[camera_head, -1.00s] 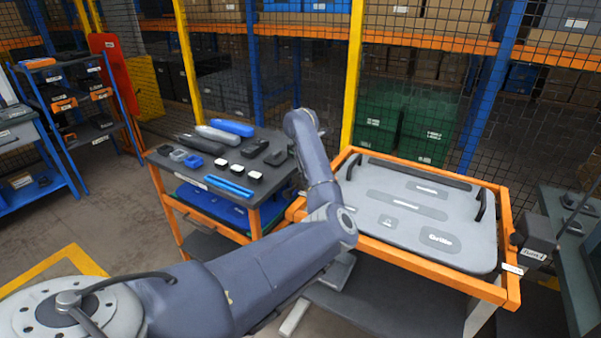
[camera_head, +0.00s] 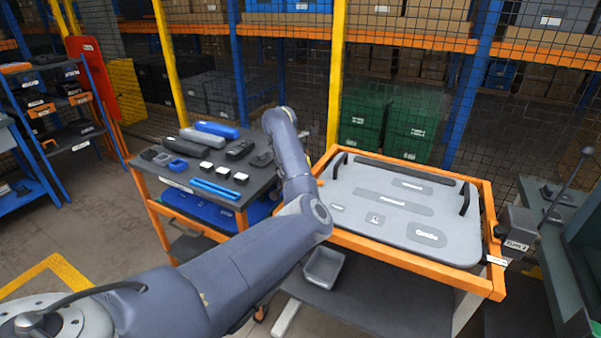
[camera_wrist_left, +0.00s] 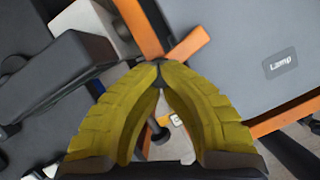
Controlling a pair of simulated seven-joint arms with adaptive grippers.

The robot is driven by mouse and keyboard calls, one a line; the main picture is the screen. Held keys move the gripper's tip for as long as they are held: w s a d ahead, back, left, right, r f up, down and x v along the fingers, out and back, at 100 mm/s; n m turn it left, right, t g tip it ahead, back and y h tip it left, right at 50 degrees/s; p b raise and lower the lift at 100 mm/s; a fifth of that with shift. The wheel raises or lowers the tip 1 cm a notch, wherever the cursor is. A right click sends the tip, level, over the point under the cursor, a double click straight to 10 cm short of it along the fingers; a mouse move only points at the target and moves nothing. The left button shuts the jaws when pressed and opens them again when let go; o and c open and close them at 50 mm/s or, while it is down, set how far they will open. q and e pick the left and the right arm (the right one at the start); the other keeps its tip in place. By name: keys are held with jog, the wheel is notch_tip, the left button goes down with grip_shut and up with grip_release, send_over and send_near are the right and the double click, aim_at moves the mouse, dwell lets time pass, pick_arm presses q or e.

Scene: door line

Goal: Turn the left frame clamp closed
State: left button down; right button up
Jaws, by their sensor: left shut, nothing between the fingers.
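My left gripper (camera_wrist_left: 158,68) is shut and empty in the left wrist view, its yellow fingertips together. The tips overlap an orange bar (camera_wrist_left: 190,47) and a small dark part beside it, at the corner of the orange frame; I cannot tell whether they touch. The left clamp cannot be made out for certain; a dark block (camera_wrist_left: 60,72) lies left of the fingers. My right gripper is not in view.
A grey panel (camera_head: 365,205) with black handles lies in the orange frame. A cart (camera_head: 165,172) with several small parts stands at left. A grey bin (camera_head: 323,266) sits below the frame. A mesh fence stands behind.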

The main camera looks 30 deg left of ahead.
pick_arm(q)
jog(key=c, duration=2.1)
grip_release()
jog(key=shift+w+d+r, duration=0.15)
jog(key=shift+w+r, duration=0.1)
jog(key=shift+r, duration=0.15)
jog(key=shift+c, duration=0.2)
jog(key=o, duration=0.6)
jog(key=shift+w+d+f, duration=0.15)
jog(key=shift+d, duration=0.05)
jog(key=o, duration=0.5)
jog(key=shift+a+f, duration=0.1)
jog(key=shift+a+f, duration=0.1)
jog(key=shift+a, duration=0.05)
jog(key=shift+s, duration=0.2)
jog(key=shift+a, duration=0.1)
